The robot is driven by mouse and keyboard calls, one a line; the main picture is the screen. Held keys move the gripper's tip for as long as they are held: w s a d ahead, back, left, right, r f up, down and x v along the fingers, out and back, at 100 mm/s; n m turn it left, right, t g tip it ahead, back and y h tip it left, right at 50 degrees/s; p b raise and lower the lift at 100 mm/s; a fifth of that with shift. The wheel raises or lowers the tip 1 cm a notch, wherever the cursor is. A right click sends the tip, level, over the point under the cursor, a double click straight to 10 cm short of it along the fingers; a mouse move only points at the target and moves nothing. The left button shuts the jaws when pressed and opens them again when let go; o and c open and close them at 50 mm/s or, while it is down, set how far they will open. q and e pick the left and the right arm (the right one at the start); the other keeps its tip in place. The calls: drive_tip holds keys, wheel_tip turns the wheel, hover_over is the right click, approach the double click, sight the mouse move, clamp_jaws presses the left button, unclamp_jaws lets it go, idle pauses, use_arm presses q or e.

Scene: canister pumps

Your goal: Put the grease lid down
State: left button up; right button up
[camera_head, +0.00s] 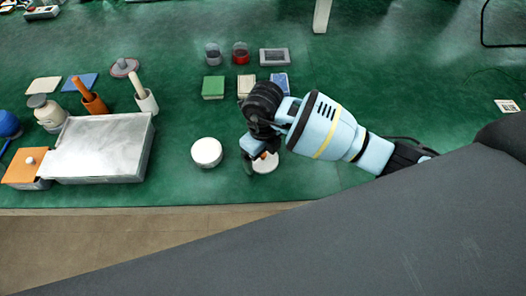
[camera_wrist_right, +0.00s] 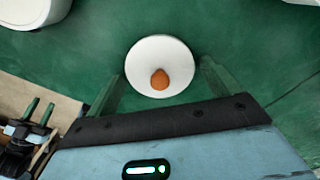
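The grease lid (camera_head: 265,166) is a white disc with an orange-brown knob and appears to lie flat on the green table. It also shows in the right wrist view (camera_wrist_right: 160,55), with its knob towards my gripper. My right gripper (camera_head: 258,157) is just above the lid and partly covers it in the head view.
A white round canister (camera_head: 206,152) stands just left of the lid. A metal box (camera_head: 100,150) and an orange-lidded box (camera_head: 24,170) are further left. Small green (camera_head: 213,88) and other boxes stand behind. The table's front edge is close; the table right of the lid is clear.

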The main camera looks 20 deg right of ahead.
drive_tip(key=shift+o, duration=0.8)
drive_tip(key=shift+r, duration=0.25)
use_arm(q)
drive_tip(key=shift+w+r+p, duration=0.4)
drive_tip(key=shift+r+p, duration=0.1)
drive_tip(key=shift+r, duration=0.15)
use_arm(e)
wheel_tip(320, 180, up, 12)
use_arm(q)
drive_tip(key=shift+s+a, duration=0.1)
drive_tip(key=shift+s, duration=0.05)
use_arm(e)
drive_tip(key=shift+s+f, duration=0.1)
drive_tip(key=shift+f, duration=0.05)
